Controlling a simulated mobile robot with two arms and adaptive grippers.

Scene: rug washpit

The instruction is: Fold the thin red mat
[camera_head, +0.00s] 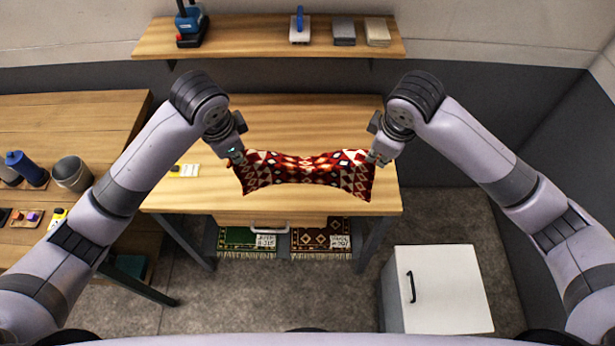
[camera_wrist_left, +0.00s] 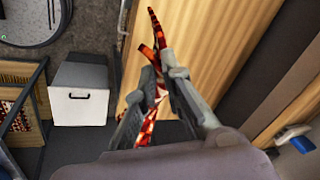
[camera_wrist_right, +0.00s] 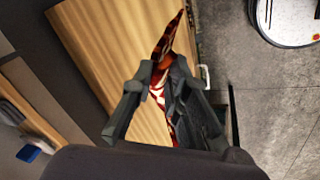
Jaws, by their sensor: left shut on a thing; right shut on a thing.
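The thin red mat (camera_head: 305,173), patterned in red, white and black, hangs stretched between my two grippers above the wooden table (camera_head: 300,120). Its middle sags and its lower corners hang down toward the table's front part. My left gripper (camera_head: 237,157) is shut on the mat's left upper corner. My right gripper (camera_head: 374,158) is shut on its right upper corner. In the left wrist view the mat (camera_wrist_left: 156,38) shows edge-on between the fingers. In the right wrist view the mat (camera_wrist_right: 170,45) also shows edge-on. I cannot tell whether its lower edge touches the table.
A yellow and white item (camera_head: 184,171) lies on the table's left. A white cabinet (camera_head: 440,290) stands on the floor at right. A wall shelf (camera_head: 265,38) is behind. A side table (camera_head: 80,115) at left holds a blue bottle (camera_head: 25,168) and a metal cup (camera_head: 72,174).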

